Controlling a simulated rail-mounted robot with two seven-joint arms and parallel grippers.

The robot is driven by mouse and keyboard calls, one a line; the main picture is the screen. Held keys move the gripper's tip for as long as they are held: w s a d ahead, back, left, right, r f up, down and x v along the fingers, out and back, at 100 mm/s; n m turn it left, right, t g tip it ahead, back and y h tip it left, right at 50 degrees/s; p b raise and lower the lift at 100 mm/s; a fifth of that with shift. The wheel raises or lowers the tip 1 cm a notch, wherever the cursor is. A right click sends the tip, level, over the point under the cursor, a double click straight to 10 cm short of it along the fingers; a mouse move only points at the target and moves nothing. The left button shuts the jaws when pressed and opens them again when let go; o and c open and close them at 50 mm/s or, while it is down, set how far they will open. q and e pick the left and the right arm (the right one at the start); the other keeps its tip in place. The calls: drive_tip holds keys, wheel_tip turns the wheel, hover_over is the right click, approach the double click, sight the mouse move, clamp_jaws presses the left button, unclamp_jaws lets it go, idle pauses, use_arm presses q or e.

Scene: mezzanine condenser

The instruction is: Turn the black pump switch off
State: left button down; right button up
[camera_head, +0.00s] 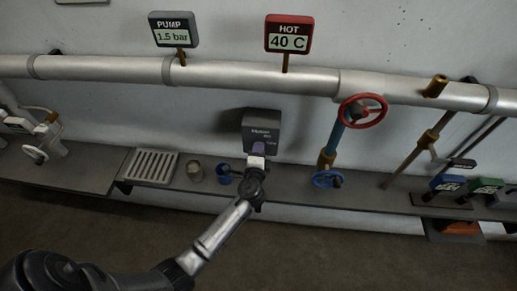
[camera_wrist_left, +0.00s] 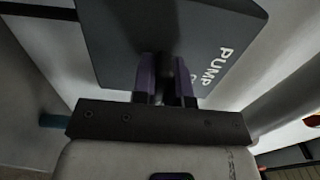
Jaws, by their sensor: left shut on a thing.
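The black pump switch is a dark box (camera_head: 262,122) on the wall in the middle of the head view, with small pale lettering. In the left wrist view its dark face (camera_wrist_left: 115,40) fills the upper middle, with the word PUMP in white at the right. My left gripper (camera_head: 258,149) is at the lower front of the box. My right gripper is not in view.
A silver pipe (camera_head: 250,77) runs above, carrying a PUMP 1.5 bar sign (camera_head: 173,31) and a HOT 40 C sign (camera_head: 289,34). A red handwheel (camera_head: 362,111) and blue handwheel (camera_head: 327,179) stand right. A blue cup (camera_head: 223,175), brownish cup (camera_head: 195,172) and grate (camera_head: 151,166) are left.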

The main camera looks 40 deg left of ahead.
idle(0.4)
use_arm(q)
drive_tip(key=c, duration=1.1)
unclamp_jaws()
drive_tip(key=shift+c, duration=0.2)
drive_tip(key=b+v, duration=0.2)
drive_tip(key=v, duration=1.1)
drive_tip(key=shift+s+d, duration=0.25)
drive_tip(key=shift+s, duration=0.1)
